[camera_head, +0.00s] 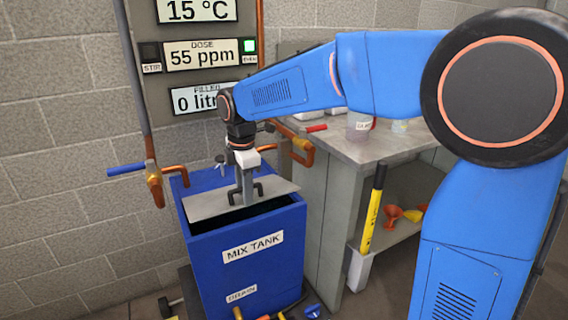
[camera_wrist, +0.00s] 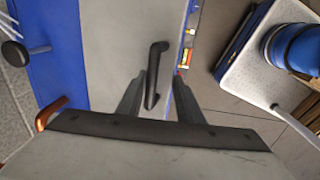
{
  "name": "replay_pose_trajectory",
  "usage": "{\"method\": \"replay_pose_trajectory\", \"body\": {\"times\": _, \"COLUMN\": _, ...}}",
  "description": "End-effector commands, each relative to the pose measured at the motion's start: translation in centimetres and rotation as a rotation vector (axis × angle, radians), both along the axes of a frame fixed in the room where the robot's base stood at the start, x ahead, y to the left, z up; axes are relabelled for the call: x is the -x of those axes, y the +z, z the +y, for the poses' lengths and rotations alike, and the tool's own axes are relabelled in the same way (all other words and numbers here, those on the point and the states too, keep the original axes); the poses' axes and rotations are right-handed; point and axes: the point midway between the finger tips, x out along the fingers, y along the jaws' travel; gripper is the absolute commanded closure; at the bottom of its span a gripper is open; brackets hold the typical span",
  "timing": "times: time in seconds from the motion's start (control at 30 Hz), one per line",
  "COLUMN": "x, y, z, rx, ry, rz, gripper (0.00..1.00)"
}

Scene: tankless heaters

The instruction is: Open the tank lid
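The blue mix tank (camera_head: 232,270) stands left of centre in the head view. Its grey lid (camera_head: 212,206) lies across the top, with a dark gap showing along the front rim; I cannot tell whether it is slightly raised. A black handle (camera_head: 272,184) is on the lid. My gripper (camera_head: 247,192) points down at it from above. In the wrist view, the lid (camera_wrist: 112,45) fills the middle, and the fingers of my gripper (camera_wrist: 160,78) are apart on either side of the black handle (camera_wrist: 153,75). Gaps show between the fingers and the handle.
A panel with displays (camera_head: 202,54) is on the wall behind the tank. A copper pipe with a blue-handled valve (camera_head: 126,170) is at left. A workbench (camera_head: 375,145) stands close on the right, with a yellow-handled tool (camera_head: 371,215) against it. Small items lie at the tank's foot.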

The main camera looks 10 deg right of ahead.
Motion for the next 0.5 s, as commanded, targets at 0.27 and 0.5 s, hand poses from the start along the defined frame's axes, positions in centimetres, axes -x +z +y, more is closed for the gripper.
{"method": "replay_pose_trajectory", "body": {"times": 0.27, "x": 0.3, "y": -1.7, "z": -0.2, "rx": -0.027, "ry": 0.002, "rz": -0.097, "gripper": 0.69}}
{"method": "replay_pose_trajectory", "body": {"times": 0.5, "x": 0.6, "y": 0.1, "z": -0.3, "rx": -0.033, "ry": 0.001, "rz": -0.111, "gripper": 0.69}}
